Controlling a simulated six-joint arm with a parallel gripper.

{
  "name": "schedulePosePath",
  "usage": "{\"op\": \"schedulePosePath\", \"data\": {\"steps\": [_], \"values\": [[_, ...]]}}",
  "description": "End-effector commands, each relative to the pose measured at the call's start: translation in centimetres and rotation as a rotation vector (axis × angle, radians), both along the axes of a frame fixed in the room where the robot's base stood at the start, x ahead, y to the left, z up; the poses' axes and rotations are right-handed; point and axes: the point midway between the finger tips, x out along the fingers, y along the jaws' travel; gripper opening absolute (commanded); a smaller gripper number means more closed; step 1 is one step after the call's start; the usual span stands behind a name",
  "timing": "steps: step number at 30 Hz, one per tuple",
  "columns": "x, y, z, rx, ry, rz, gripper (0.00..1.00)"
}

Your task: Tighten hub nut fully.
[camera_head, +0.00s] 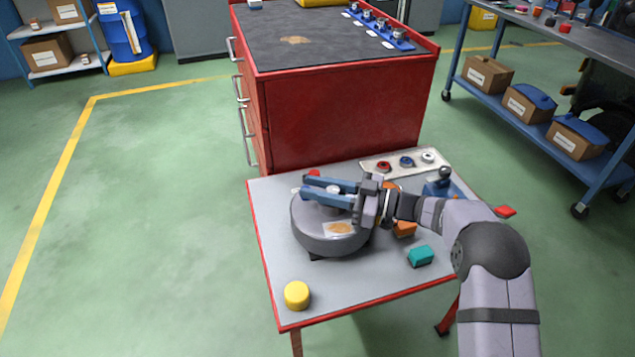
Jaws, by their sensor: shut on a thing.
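A round grey hub (331,239) stands on a small grey table with a red edge (361,308). My gripper (312,186) reaches in from the right, its blue fingers lying level over the top of the hub. A small pale piece, likely the hub nut (334,189), shows between the fingers. The fingers are shut on it, and they and the gripper body hide most of it. How far the nut is turned down cannot be seen.
A yellow cylinder (296,295), a teal block (420,256) and an orange block (405,229) lie on the table. A tray (443,158) with several round parts sits at the back. A red cabinet (345,121) stands behind. The table's front middle is clear.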

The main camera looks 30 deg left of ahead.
Motion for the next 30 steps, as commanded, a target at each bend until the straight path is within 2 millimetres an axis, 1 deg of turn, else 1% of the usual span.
{"op": "schedulePosePath", "data": {"steps": [6, 12, 28, 29, 30], "values": [[-0.34, -0.15, -0.18, -0.001, 0.001, 0.103, 0.03], [-0.57, -0.22, -0.10, 0.001, 0.000, 0.159, 0.03], [-0.66, -0.24, -0.06, 0.001, 0.002, 0.178, 0.03], [-0.67, -0.24, -0.06, 0.001, 0.002, 0.178, 0.32], [-0.66, -0.24, -0.06, 0.001, 0.002, 0.178, 0.42]]}}
